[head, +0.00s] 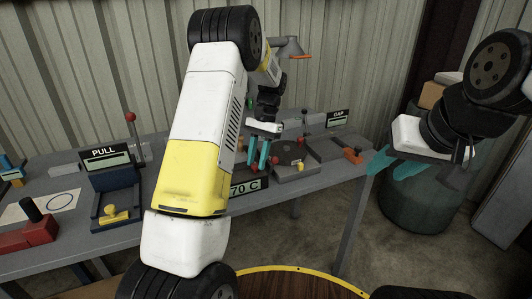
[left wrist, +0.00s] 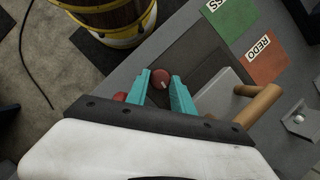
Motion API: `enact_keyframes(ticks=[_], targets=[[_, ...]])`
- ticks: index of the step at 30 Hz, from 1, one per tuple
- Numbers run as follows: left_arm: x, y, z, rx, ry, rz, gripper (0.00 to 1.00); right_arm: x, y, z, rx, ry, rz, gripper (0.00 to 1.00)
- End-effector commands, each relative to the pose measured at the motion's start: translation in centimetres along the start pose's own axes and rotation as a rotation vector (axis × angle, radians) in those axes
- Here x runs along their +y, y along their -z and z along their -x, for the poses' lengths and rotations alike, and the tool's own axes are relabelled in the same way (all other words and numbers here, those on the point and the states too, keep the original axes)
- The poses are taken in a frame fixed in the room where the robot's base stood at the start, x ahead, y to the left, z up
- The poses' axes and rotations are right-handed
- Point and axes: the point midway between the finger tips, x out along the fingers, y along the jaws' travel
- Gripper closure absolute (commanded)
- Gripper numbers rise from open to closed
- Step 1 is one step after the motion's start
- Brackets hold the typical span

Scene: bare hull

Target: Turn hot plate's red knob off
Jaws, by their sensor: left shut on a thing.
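The hot plate (head: 292,152) is a grey block on the workbench, right of a dark display reading "70 C" (head: 245,187). My left gripper (head: 257,160) reaches down over the bench beside it, partly behind my left arm. In the left wrist view, the teal fingers stand on both sides of a round red knob (left wrist: 161,80), and the gripper is shut on it. A second red round part (left wrist: 120,96) shows just left of the fingers. The knob's turn angle cannot be read. My right gripper (head: 395,165) is open and empty, right of the bench.
A PULL sign (head: 104,153) with a red-tipped lever (head: 131,118) stands left on the bench. A GAP sign (head: 338,118) stands at the back right. In the left wrist view, a wooden handle (left wrist: 258,106) and a red REDO card (left wrist: 264,58) lie right of the fingers.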

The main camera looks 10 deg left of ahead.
Motion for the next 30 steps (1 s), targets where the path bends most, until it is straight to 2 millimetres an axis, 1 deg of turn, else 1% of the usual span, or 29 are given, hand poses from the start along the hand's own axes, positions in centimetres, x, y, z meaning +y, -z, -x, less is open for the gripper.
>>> enact_keyframes(ticks=[6, 12, 28, 29, 30], targets=[[-0.18, 0.06, 0.14, 0.005, -0.044, 0.108, 1.00, 0.00, 0.00, 0.00, 0.000, 0.000, 0.000, 0.60], [-0.23, 0.03, 0.12, 0.004, -0.066, 0.162, 1.00, 0.00, 0.00, 0.00, 0.000, 0.000, 0.000, 0.60], [-0.21, 0.04, 0.12, 0.004, -0.074, 0.181, 1.00, 0.00, 0.00, 0.00, 0.000, 0.000, 0.000, 0.60], [-0.21, 0.04, 0.12, 0.004, -0.074, 0.181, 0.68, 0.00, 0.00, 0.00, 0.000, 0.000, 0.000, 0.60], [-0.21, 0.03, 0.12, 0.004, -0.074, 0.181, 0.60, 0.00, 0.00, 0.00, 0.000, 0.000, 0.000, 0.60]])
